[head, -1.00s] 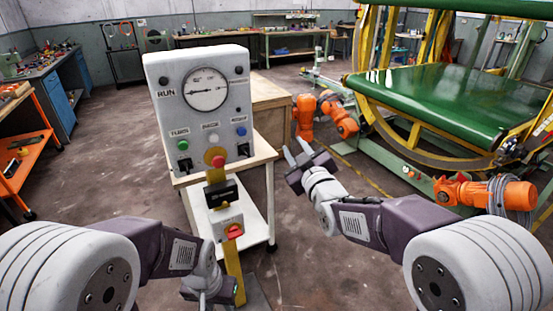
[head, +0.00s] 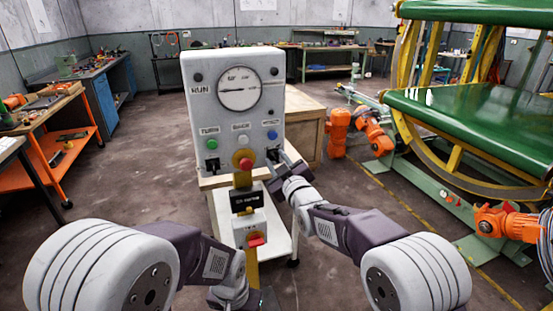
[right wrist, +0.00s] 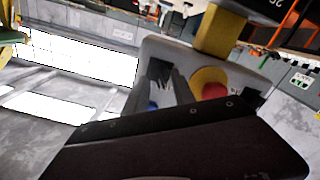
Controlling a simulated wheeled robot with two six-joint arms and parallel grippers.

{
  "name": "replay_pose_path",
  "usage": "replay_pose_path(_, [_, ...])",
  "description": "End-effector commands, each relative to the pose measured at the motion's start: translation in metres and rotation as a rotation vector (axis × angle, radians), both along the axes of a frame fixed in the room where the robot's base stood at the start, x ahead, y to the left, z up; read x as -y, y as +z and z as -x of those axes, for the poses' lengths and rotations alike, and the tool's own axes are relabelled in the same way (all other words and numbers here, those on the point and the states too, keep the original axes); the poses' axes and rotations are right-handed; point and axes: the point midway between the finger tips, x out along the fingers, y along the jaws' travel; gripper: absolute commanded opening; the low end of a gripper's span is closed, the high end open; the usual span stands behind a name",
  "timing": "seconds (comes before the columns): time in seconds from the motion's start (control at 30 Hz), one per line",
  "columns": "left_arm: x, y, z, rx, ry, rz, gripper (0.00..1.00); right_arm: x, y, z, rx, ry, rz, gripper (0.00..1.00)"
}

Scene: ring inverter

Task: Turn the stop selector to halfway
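The grey control panel (head: 197,120) stands upright in front of me. It has a round gauge, small buttons and a black switch at each lower side. The right black switch (head: 272,155) is partly hidden by my right gripper (head: 283,160); it also shows in the right wrist view (right wrist: 158,70). That gripper's fingers are apart at this switch; I cannot tell whether they touch it. The labels are too blurred to tell which control is the stop selector. My left gripper (head: 236,302) is low at the bottom edge, mostly hidden, its fingers unclear.
A red mushroom button (head: 246,163) on yellow sits between the switches. A wooden cabinet (head: 305,125) stands behind the panel. The green ring machine (head: 470,110) is to the right.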

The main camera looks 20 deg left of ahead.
Motion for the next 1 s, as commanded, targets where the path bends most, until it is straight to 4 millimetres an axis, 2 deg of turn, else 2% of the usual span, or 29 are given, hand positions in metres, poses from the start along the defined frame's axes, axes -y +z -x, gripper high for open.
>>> replay_pose_path(0.33, [0.0001, 0.0009, 0.0001, 0.000, 0.000, 0.000, 0.36, -0.0042, -0.0004, -0.0064, -0.001, 0.000, 0.000, 0.31])
replay_pose_path(0.37, [0.0000, 0.0009, 0.0001, 0.000, 0.000, 0.000, 0.36, -0.0042, -0.0004, -0.0064, -0.001, 0.000, 0.000, 0.28])
replay_pose_path(0.47, [0.0000, 0.0009, 0.0000, 0.000, 0.000, 0.000, 0.36, -0.0041, -0.0004, -0.0063, -0.001, 0.000, 0.000, 0.00])
replay_pose_path(0.77, [0.0000, -0.0008, 0.0000, 0.000, 0.000, 0.000, 0.36, -0.0038, -0.0011, -0.0062, -0.013, -0.001, -0.018, 0.00])
replay_pose_path(1.0, [0.0001, -0.0076, 0.0000, 0.000, 0.000, 0.000, 0.36, -0.0033, -0.0021, -0.0064, -0.082, -0.001, -0.120, 0.00])
